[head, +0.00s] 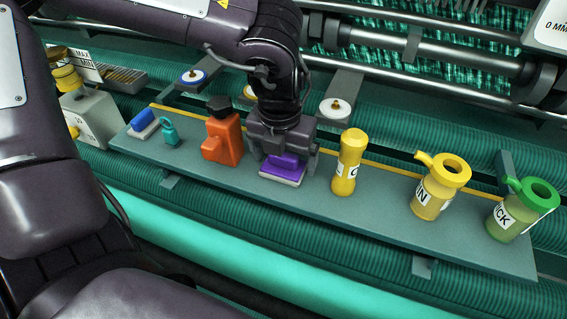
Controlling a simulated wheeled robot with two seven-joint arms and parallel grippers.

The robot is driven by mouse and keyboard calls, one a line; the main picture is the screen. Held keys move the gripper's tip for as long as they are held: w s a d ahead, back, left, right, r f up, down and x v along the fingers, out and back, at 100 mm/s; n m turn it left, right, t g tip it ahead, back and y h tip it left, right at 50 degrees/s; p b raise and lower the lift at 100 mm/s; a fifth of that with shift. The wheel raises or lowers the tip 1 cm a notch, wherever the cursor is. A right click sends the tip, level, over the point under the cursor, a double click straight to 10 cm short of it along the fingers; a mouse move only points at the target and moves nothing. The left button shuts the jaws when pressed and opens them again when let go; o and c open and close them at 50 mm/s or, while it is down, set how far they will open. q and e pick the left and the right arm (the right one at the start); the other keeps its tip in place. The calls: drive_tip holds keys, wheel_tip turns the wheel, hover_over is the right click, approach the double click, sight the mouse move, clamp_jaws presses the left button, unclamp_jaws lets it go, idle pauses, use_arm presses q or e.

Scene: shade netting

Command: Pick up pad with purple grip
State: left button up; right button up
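The pad with the purple grip (285,164) rests on the grey-green shelf (385,222). Its pale base (281,178) lies flat on the shelf, under the purple block. My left gripper (284,158) points down over it from above. Its fingers are apart, one on each side of the purple grip, and seem to leave some room beside it. The gripper body hides the top and back of the grip. I cannot see whether either finger touches it. My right gripper is out of view.
An orange bottle (222,139) stands close on the left and a yellow cylinder (349,162) close on the right. Farther left are a teal weight (170,133) and a pad with a blue grip (143,121). Yellow (438,190) and green-topped (518,212) oilers stand at the right.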

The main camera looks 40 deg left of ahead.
use_arm(q)
drive_tip(key=c, duration=1)
drive_tip(key=shift+o, duration=0.2)
drive_tip(key=shift+r, duration=0.1)
drive_tip(key=shift+w+r, duration=0.1)
drive_tip(key=shift+r, duration=0.45)
wheel_tip(320, 180, up, 19)
drive_tip(key=b, duration=0.1)
drive_tip(key=shift+f, duration=0.1)
